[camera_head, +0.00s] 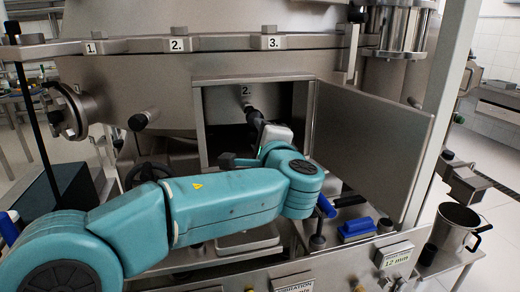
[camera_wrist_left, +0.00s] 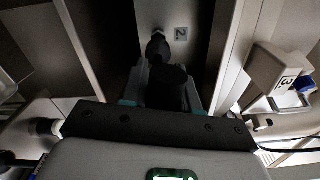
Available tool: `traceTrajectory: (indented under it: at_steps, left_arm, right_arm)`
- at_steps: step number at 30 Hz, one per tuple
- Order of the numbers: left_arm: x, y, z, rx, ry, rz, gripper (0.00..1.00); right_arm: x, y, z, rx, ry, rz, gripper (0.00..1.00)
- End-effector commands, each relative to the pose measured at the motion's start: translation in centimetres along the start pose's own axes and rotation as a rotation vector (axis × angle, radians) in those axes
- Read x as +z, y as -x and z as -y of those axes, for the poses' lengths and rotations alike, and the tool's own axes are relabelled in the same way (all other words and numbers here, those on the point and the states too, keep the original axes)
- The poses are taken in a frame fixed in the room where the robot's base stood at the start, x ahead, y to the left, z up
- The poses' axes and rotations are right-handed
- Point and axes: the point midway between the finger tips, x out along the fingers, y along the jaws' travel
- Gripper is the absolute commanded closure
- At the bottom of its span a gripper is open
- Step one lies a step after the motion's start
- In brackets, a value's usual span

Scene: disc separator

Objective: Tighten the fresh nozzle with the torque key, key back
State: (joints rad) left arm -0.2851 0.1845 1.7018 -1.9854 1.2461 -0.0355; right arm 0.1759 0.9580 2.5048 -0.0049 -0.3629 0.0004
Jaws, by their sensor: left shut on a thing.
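My left gripper (camera_head: 257,121) reaches through the open front of the compartment marked 2. In the left wrist view it (camera_wrist_left: 165,85) is shut on a dark, round-ended tool, which I take to be the torque key (camera_wrist_left: 172,78). The key points at a dark round fitting (camera_wrist_left: 157,46) on the back wall, beside the label 2. This fitting appears to be the nozzle's place; the nozzle itself is hidden or too dark to make out. I cannot tell whether the key touches it. My right gripper is in neither view.
The compartment's metal door (camera_head: 372,150) stands open to the right. A blue-handled tool (camera_head: 325,206) and a blue block (camera_head: 356,229) are on the ledge below. A metal mug (camera_head: 452,228) stands at the lower right. The compartment walls leave little room around my gripper.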

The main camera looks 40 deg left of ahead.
Motion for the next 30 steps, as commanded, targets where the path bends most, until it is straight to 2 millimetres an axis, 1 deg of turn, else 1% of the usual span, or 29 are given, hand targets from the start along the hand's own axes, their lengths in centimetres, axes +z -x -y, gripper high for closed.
traceTrajectory:
  at_steps: [1, 9, 11, 12, 15, 18, 30]
  left_arm:
    - [-0.3, 0.1, -1.2, -0.005, 0.071, 0.001, 1.0]
    - [-0.4, 0.0, -1.7, -0.003, 0.473, 0.001, 1.0]
    - [-0.4, 0.1, -1.6, -0.003, 0.546, 0.0, 1.0]
    - [-0.3, 0.0, -1.4, -0.002, 0.587, 0.001, 1.0]
    - [-0.2, 0.0, -1.0, -0.001, 0.637, 0.002, 1.0]
    - [-0.1, 0.0, -0.8, -0.001, 0.641, 0.002, 1.0]
    - [-0.1, -0.1, -0.8, -0.001, 0.636, 0.002, 1.0]
  right_arm:
    - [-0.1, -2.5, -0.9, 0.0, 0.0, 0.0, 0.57]
    - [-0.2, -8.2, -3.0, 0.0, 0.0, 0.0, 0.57]
    - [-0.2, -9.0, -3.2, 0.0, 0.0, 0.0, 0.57]
    - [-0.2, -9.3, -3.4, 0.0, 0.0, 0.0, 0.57]
    - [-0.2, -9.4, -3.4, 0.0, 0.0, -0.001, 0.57]
    - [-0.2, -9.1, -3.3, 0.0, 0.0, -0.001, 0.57]
    - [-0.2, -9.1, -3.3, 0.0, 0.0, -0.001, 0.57]
